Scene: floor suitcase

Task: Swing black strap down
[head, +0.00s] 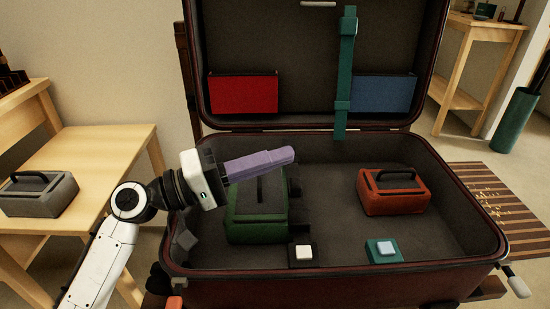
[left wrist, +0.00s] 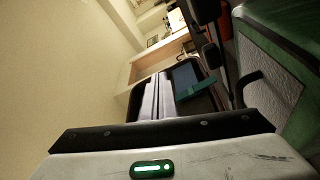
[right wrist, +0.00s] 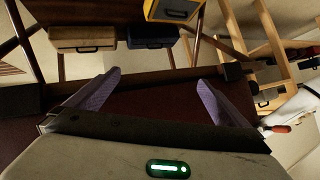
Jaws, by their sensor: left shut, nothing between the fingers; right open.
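My left gripper (head: 292,154) is shut and empty, its lilac fingers above the green case in the open suitcase (head: 345,268). Its fingers (left wrist: 158,98) also show in the left wrist view. A teal strap (head: 343,75) hangs down the middle of the raised lid, ending near the hinge edge; it also shows in the left wrist view (left wrist: 197,100). I cannot clearly make out a black strap in any view. My right gripper (right wrist: 155,92) is open and empty in the right wrist view, with a dark red surface between and below its fingers.
A green case (head: 255,222) and a red case (head: 392,191) lie in the suitcase. Two small button blocks, dark (head: 302,254) and teal (head: 384,251), are at its front. Red (head: 243,94) and blue (head: 383,93) panels are on the lid. A grey case (head: 40,195) stands on the left table.

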